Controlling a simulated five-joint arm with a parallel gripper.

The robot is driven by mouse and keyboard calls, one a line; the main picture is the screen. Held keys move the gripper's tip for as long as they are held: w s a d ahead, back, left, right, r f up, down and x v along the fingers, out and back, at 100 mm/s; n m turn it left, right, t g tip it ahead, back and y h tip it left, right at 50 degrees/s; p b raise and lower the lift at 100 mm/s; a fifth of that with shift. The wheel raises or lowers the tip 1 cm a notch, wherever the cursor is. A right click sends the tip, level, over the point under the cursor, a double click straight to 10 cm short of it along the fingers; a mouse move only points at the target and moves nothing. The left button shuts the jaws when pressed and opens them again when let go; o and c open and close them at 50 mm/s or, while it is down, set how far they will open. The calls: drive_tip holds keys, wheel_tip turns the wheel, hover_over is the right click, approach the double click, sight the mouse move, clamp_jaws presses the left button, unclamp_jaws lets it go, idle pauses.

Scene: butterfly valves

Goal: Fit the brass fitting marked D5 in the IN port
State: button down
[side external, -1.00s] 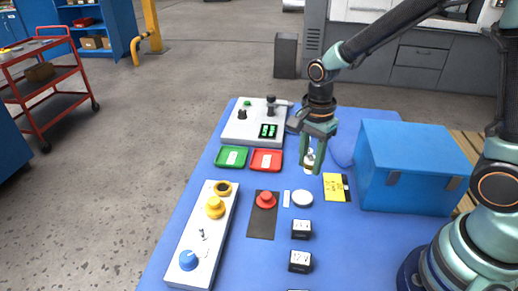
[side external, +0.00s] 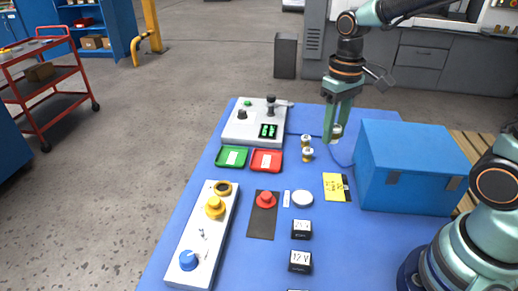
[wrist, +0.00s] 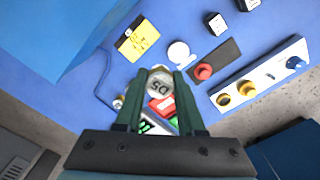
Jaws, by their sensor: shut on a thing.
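My gripper (side external: 338,128) is shut on a brass fitting (side external: 336,132) and holds it above the blue mat, left of the blue box. In the wrist view the fitting's pale round face (wrist: 159,85) sits between the fingertips (wrist: 160,75) and reads D5. A white and grey box (side external: 238,130) with a green display, a black knob and a lever stands at the back left. I cannot read an IN mark on anything.
Green (side external: 232,157) and red (side external: 266,161) trays lie in front of the display box. A panel with yellow and blue knobs (side external: 203,235) and a red button (side external: 265,200) are nearer. The blue box (side external: 415,170) stands at right. A yellow note (side external: 334,187) lies flat.

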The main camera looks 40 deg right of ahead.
drive_tip(key=shift+w+r, duration=0.1)
drive_tip(key=shift+w, duration=0.05)
drive_tip(key=w+a+f+n, duration=0.2)
drive_tip(key=w+a+f, duration=0.1)
drive_tip(key=a, duration=0.3)
drive_tip(key=w+a+f+n, duration=0.1)
drive_tip(key=w+a+f, duration=0.2)
drive_tip(key=w+a, duration=0.3)
drive_tip(key=w+a+f+n, duration=0.2)
drive_tip(key=w+a+f, duration=0.1)
drive_tip(key=w+a, duration=0.2)
drive_tip(key=shift+w+a+n, duration=0.15)
drive_tip(key=shift+a+n, duration=0.15)
drive_tip(key=shift+a, duration=1.05)
drive_tip(key=shift+w+a+f, duration=0.1)
drive_tip(key=shift+a+f, duration=0.3)
drive_tip(key=shift+f, duration=1.65)
